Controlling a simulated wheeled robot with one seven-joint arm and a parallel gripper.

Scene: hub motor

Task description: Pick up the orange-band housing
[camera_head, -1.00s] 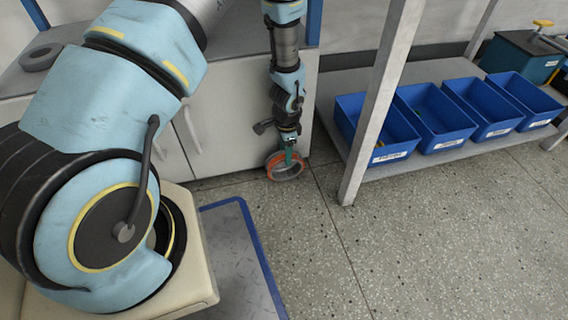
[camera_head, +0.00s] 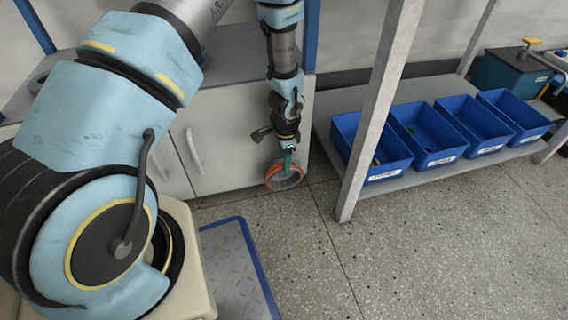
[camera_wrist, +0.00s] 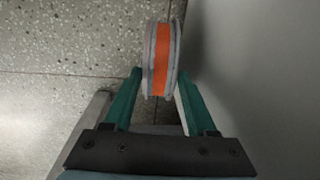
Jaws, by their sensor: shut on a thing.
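The orange-band housing (camera_head: 284,177) is a grey ring with an orange band around its outside. In the head view it hangs at the end of my arm, in front of the white cabinet. My gripper (camera_head: 287,160) points down and its green fingers are shut on the ring's upper rim. In the wrist view the housing (camera_wrist: 161,60) is seen edge-on between the two green fingertips of my gripper (camera_wrist: 160,88), with the floor behind it. The far side of the housing is hidden.
A white cabinet (camera_head: 232,130) stands right behind the housing, with a grey ring (camera_head: 40,82) on its top, partly hidden by my arm. A shelf post (camera_head: 378,115) and blue bins (camera_head: 372,148) stand to the right. The speckled floor (camera_head: 420,250) in front is clear.

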